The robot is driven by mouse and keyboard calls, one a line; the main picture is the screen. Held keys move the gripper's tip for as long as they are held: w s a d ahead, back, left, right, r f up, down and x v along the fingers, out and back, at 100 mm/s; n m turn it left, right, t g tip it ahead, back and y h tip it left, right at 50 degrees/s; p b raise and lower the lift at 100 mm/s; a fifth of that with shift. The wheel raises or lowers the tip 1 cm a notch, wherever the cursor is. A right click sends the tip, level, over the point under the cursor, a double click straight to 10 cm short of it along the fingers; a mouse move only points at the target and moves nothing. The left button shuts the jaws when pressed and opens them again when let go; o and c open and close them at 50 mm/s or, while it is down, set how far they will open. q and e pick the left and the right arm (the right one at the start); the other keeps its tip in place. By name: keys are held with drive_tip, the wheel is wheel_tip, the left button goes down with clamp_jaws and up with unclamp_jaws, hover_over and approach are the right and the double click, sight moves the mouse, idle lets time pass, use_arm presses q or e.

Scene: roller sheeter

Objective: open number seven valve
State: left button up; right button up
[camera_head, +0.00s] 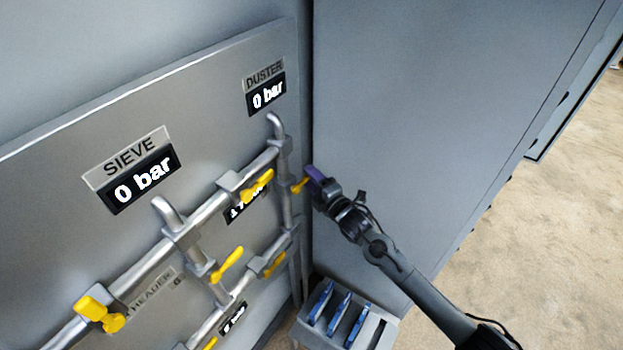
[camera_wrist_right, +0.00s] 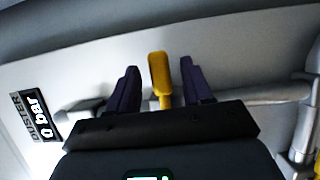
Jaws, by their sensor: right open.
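Several yellow valve handles sit on grey pipes along the wall panel; I cannot read a number seven on any of them. My right gripper (camera_head: 314,178) is open, its purple fingers at the yellow handle (camera_head: 300,186) on the vertical pipe below the DUSTER display (camera_head: 267,96). In the right wrist view that handle (camera_wrist_right: 160,76) stands between the two spread fingers (camera_wrist_right: 160,84), with a gap showing on each side. Other handles are on the upper pipe (camera_head: 258,186), the middle branch (camera_head: 226,264), the lower right (camera_head: 274,264) and the far left (camera_head: 100,314). My left gripper is out of view.
The SIEVE display (camera_head: 145,180) and the DUSTER display both read 0 bar. A large grey cabinet side (camera_head: 420,110) stands close to the right of the pipes. A grey rack (camera_head: 378,326) with blue-edged plates is below. Floor is free at right.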

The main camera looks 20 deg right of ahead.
drive_tip(key=shift+w+a, duration=0.1)
drive_tip(key=shift+w, duration=0.1)
clamp_jaws()
idle(0.3)
